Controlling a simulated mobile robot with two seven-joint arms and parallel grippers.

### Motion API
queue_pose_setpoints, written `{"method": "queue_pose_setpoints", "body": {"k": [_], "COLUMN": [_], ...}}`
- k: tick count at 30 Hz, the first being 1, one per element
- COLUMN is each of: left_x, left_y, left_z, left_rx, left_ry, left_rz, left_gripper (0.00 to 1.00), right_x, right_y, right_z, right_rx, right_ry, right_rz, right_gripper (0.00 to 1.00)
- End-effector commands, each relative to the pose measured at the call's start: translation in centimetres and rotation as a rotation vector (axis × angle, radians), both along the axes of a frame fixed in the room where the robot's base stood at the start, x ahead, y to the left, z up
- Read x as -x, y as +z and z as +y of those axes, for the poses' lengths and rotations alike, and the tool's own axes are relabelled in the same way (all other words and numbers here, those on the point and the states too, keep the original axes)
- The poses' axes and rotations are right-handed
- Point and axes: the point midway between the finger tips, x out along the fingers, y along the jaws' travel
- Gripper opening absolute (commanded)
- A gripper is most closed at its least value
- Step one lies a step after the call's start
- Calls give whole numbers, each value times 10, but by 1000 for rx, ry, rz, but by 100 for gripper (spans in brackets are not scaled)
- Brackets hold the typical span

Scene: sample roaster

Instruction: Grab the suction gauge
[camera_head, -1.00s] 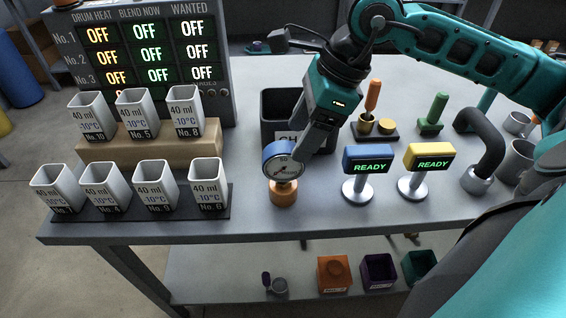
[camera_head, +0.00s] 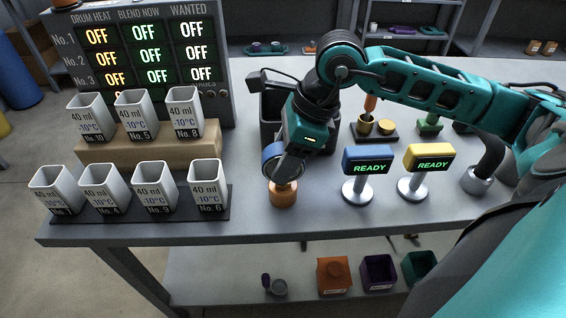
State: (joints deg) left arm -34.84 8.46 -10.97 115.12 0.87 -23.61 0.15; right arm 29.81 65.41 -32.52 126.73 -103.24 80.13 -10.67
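The suction gauge (camera_head: 269,157) has a round dial with a blue rim and stands upright on an orange-brown base (camera_head: 283,195) near the table's front edge. My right gripper (camera_head: 283,172) comes down from above and behind, with its fingers at the gauge and in front of most of its dial. Only the left part of the blue rim shows beside the fingers. The fingertips overlap the gauge just above the base; I cannot tell whether they are closed on it. My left gripper is not in view.
A blue READY sign (camera_head: 367,160) and a yellow READY sign (camera_head: 429,157) stand right of the gauge. White cups (camera_head: 207,184) stand to the left on a dark mat and a wooden step (camera_head: 150,151). A dark bin (camera_head: 268,109) is behind. The table front between gauge and cups is clear.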

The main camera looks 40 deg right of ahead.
Motion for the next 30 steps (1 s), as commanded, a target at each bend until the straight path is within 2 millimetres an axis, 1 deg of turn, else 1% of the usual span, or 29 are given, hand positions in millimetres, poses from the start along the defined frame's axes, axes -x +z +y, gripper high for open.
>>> {"method": "queue_pose_setpoints", "body": {"k": [1, 2, 12, 14, 23, 26, 29, 30], "left_x": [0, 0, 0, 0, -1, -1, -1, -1], "left_y": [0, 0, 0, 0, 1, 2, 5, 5], "left_z": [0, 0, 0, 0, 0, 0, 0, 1], "left_rx": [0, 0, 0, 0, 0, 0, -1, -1], "left_ry": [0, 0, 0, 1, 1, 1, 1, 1], "left_rz": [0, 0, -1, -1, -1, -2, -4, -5], "left_gripper": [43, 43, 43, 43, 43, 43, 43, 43], "right_x": [0, 0, 0, 0, -1, -1, -1, -1], "right_y": [0, 0, 0, 1, 4, 10, 23, 30], "right_z": [0, 0, 0, 0, 0, 0, 0, 0], "right_rx": [0, 0, 0, 0, -1, 0, 0, 0], "right_ry": [0, 0, 0, 0, 0, -1, 0, 0], "right_rz": [0, 0, -1, -1, -3, -5, -5, -8], "right_gripper": [46, 43, 10, 5, 5, 5, 5, 5]}}
